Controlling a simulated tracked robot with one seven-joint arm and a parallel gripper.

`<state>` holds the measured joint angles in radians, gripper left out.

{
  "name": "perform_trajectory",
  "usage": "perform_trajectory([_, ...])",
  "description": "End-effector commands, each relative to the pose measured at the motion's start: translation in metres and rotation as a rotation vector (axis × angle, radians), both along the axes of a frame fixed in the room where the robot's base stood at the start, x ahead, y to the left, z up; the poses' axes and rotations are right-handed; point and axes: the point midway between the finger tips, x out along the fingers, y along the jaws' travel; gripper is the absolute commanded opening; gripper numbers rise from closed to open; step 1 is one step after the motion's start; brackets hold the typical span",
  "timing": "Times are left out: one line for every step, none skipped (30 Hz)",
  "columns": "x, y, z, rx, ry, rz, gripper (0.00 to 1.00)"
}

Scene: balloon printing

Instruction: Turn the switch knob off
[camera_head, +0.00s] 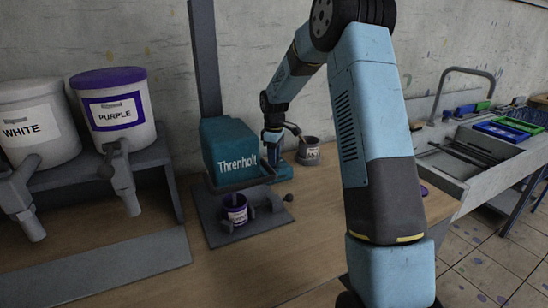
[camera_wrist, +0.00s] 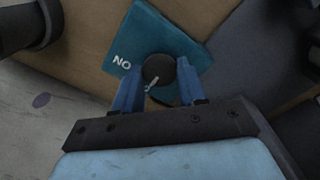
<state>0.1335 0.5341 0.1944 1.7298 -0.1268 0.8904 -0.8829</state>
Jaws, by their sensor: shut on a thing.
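The switch knob (camera_wrist: 157,68) is a dark round knob on a teal panel (camera_wrist: 146,30) in the wrist view. A pale mark on it points down and left. White letters reading "NO" in this view stand to its left on the panel. My gripper (camera_wrist: 158,77) has its blue fingers on both sides of the knob and is shut on it. In the head view my gripper (camera_head: 274,150) is at the right side of the teal machine (camera_head: 228,150) marked "Threnholt". The knob is hidden there.
A purple-labelled cup (camera_head: 236,212) stands on the machine's grey base plate (camera_head: 215,237). A grey cup (camera_head: 309,153) stands on the table behind. White and purple dispensers (camera_head: 28,125) (camera_head: 117,118) are at left. A sink (camera_head: 470,150) with trays is at right.

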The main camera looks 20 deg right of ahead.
Motion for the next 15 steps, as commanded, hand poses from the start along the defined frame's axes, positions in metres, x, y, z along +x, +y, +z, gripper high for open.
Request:
perform_trajectory([0.0007,-0.0004,0.0006,0.000,-0.002,0.000,0.11])
perform_trajectory([0.0007,-0.0004,0.0006,0.000,-0.002,0.000,0.44])
perform_trajectory([0.0007,-0.0004,0.0006,0.000,-0.002,0.000,0.48])
perform_trajectory([0.0006,-0.0004,0.0005,0.000,-0.002,0.000,0.51])
perform_trajectory([0.0005,-0.0003,0.0005,0.000,-0.002,0.000,0.54])
perform_trajectory([0.0005,-0.0003,0.0005,0.000,-0.002,0.000,0.57])
perform_trajectory([0.0004,-0.0003,0.0004,-0.001,-0.001,0.000,0.60])
perform_trajectory([0.0003,-0.0002,0.0004,-0.001,-0.001,0.000,0.63])
perform_trajectory([0.0003,-0.0002,0.0003,-0.001,-0.001,0.000,0.67])
perform_trajectory([0.0003,-0.0001,0.0003,-0.001,-0.001,0.000,0.67])
perform_trajectory([0.0003,-0.0001,0.0003,-0.001,-0.001,0.000,0.67])
perform_trajectory([0.0003,-0.0002,0.0002,-0.001,-0.001,0.000,0.67])
perform_trajectory([0.0002,0.0000,0.0002,-0.001,-0.001,0.000,0.67])
perform_trajectory([0.0002,0.0000,0.0002,-0.001,-0.001,0.000,0.67])
perform_trajectory([0.0002,0.0000,0.0003,-0.001,-0.001,0.000,0.67])
